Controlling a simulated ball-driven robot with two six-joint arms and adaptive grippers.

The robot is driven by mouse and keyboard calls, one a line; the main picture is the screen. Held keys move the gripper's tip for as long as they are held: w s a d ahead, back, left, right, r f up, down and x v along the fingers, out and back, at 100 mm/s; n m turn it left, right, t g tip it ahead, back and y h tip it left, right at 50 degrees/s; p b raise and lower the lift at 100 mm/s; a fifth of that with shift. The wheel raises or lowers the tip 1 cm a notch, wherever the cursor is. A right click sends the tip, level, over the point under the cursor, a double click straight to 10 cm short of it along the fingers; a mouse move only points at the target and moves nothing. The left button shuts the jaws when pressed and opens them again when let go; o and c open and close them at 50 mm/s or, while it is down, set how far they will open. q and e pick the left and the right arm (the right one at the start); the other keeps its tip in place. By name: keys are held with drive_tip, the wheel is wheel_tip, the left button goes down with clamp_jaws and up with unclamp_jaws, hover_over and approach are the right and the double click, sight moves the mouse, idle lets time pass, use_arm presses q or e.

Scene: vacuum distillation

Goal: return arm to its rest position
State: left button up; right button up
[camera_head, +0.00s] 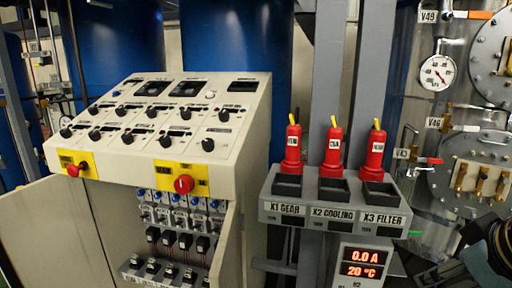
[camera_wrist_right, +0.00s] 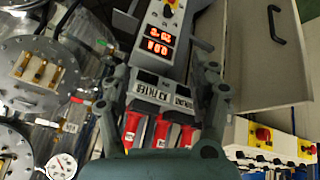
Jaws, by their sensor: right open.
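My right gripper (camera_wrist_right: 163,75) shows in the right wrist view with its two grey fingers wide apart and nothing between them touching. Behind it, upside down in that view, is the grey connector box (camera_wrist_right: 165,92) with red plugs (camera_wrist_right: 160,132). In the head view the same connector box (camera_head: 335,215) carries three red plugs (camera_head: 333,152) with yellow tips, standing upright behind dark sockets marked X1 GEAR, X2 COOLING and X3 FILTER. A dark part of my right arm (camera_head: 490,255) enters at the lower right corner, apart from the box. My left gripper is not in view.
A control console (camera_head: 160,120) with knobs and red stop buttons (camera_head: 184,184) stands left, its cabinet door (camera_head: 228,250) open. A display (camera_head: 364,263) reads 0.0 A and 20 °C. Steel vessels with a gauge (camera_head: 437,73), valves and flanges (camera_head: 480,180) stand close on the right.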

drive_tip(key=s+a+f+m+g, duration=0.1)
drive_tip(key=s+f, duration=0.3)
drive_tip(key=s, duration=0.4)
drive_tip(key=s+f+m+g, duration=0.1)
drive_tip(key=s+f+g, duration=0.15)
drive_tip(key=s, duration=0.45)
wheel_tip(320, 180, down, 36)
drive_tip(key=s+d+b, duration=0.2)
drive_tip(key=b, duration=0.8)
drive_tip(key=s+f+g+b, duration=0.1)
drive_tip(key=s+f+b, duration=0.3)
drive_tip(key=s+f, duration=0.5)
drive_tip(key=s+d+f+g+b, duration=0.1)
drive_tip(key=s+f+b, duration=0.3)
drive_tip(key=s+f, duration=0.6)
wheel_tip(320, 180, down, 6)
drive_tip(key=shift+d+f+y, duration=0.15)
drive_tip(key=shift+f+y, duration=0.05)
drive_tip(key=shift+y, duration=0.1)
drive_tip(key=shift+s, duration=0.15)
drive_tip(key=shift+c, duration=0.4)
